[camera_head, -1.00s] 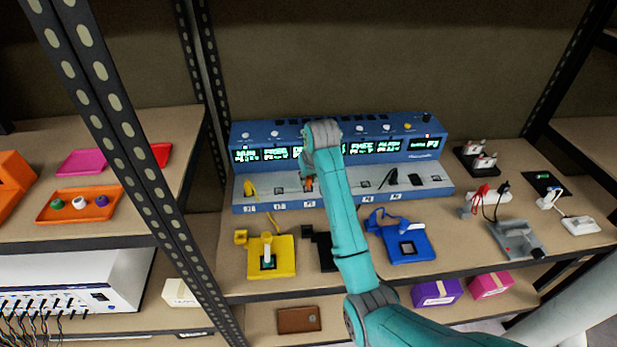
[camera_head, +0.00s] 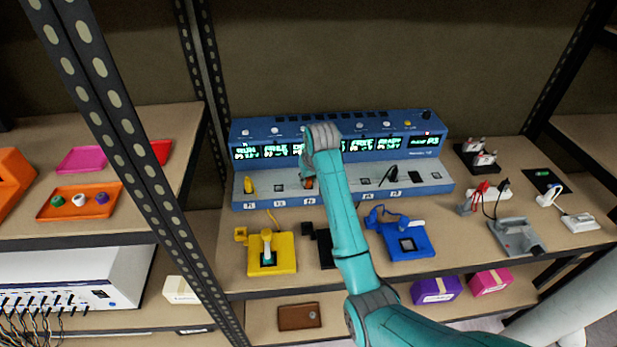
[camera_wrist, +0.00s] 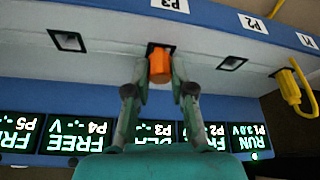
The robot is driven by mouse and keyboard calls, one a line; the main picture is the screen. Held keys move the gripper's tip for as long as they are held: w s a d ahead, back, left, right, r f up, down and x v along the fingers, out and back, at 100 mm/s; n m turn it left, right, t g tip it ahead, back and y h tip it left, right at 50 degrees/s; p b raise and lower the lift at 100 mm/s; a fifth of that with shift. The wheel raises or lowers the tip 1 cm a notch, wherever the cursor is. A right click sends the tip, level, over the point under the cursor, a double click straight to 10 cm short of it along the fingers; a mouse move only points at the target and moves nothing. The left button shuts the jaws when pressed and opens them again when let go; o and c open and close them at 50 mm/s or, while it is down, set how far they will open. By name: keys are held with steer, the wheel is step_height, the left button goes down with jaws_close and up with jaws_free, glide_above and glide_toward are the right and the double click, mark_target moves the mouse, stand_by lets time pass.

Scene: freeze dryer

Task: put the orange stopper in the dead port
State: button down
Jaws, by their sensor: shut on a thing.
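My gripper (camera_wrist: 160,75) is shut on the orange stopper (camera_wrist: 160,65), with a finger on each side of it. In the wrist view, which looks upside down, the stopper is over the dark square port (camera_wrist: 155,46) labelled P3. It hides part of that port; I cannot tell whether it is seated inside. The P3 display (camera_wrist: 152,133) reads DEAD as far as it shows between the fingers. In the head view the stopper (camera_head: 309,183) shows at the blue freeze dryer's (camera_head: 240,200) port ledge, below the end of my arm.
Open ports P2 (camera_wrist: 232,63) and P4 (camera_wrist: 68,41) flank P3. A yellow plug (camera_wrist: 290,88) sits at P1. Yellow (camera_head: 285,255) and blue (camera_head: 415,240) devices stand in front. An orange tray (camera_head: 50,213) with several stoppers is on the left shelf.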

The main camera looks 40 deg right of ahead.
mark_target(312, 193)
steer(key=shift+f, duration=0.35)
steer(key=c, duration=0.9)
jaws_free()
steer(key=shift+r, duration=0.1)
steer(key=v, duration=0.7)
steer(key=shift+a+r, duration=0.1)
steer(key=shift+r, duration=0.1)
steer(key=shift+s, duration=0.1)
